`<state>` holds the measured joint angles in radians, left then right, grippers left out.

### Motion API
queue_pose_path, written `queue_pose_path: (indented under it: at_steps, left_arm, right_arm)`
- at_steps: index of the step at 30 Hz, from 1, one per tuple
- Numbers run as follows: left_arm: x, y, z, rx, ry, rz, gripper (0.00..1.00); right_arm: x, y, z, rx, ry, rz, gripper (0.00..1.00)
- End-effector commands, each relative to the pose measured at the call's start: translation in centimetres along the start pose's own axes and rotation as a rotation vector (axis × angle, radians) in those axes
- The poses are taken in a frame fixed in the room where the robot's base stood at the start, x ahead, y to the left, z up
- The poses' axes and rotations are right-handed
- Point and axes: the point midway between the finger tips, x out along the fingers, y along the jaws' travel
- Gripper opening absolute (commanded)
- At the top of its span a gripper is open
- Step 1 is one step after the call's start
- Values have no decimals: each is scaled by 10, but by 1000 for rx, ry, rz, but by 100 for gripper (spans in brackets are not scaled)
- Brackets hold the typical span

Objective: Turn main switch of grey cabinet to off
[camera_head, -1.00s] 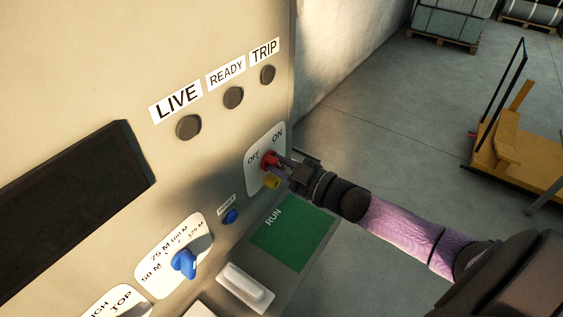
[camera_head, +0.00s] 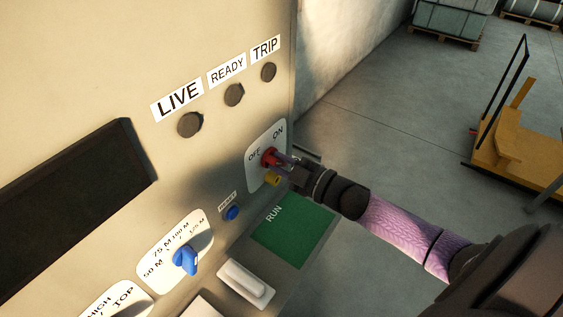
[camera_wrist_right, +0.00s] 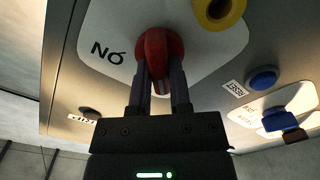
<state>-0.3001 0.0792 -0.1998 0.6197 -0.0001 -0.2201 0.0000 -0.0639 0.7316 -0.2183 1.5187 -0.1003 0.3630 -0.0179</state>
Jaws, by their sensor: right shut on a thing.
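The grey cabinet (camera_head: 70,80) fills the left of the head view, and its face shows pale and warm-lit. Its main switch (camera_head: 268,157) is a red knob on a white plate (camera_head: 264,142) marked OFF and ON. In the right wrist view the red knob (camera_wrist_right: 160,52) sits between the two fingers of my right gripper (camera_wrist_right: 163,85), which is shut on it. In the head view my right gripper (camera_head: 287,168) reaches the knob from the right and partly hides it. The knob's exact pointing is hard to tell. My left gripper is out of view.
A yellow part (camera_head: 272,179) sits just below the red knob. A blue button (camera_head: 232,213), a blue selector (camera_head: 185,259), a white handle (camera_head: 246,281) and a green RUN panel (camera_head: 292,231) are nearby. A yellow trolley (camera_head: 510,135) stands on open floor at right.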

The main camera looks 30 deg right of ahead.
Motion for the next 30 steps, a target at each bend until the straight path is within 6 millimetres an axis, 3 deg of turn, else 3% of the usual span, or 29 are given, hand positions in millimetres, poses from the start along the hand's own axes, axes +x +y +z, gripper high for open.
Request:
queue_pose_path:
  at_steps: [4,5,9,10,20,23,30]
  left_arm:
    - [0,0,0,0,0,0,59]
    - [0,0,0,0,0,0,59]
    - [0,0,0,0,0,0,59]
    - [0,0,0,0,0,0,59]
    - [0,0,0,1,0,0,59]
    - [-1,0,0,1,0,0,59]
    - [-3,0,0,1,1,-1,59]
  right_arm:
    - [0,-1,1,-1,-2,-2,0]
    - [0,-1,1,-1,-2,-2,26]
    - [0,-1,0,-1,-1,-2,55]
    - [0,-1,0,0,-1,-2,59]
    - [-4,-1,0,1,-2,-2,59]
    - [-19,-1,1,2,-3,-4,59]
    - [-75,-1,1,2,-4,-4,59]
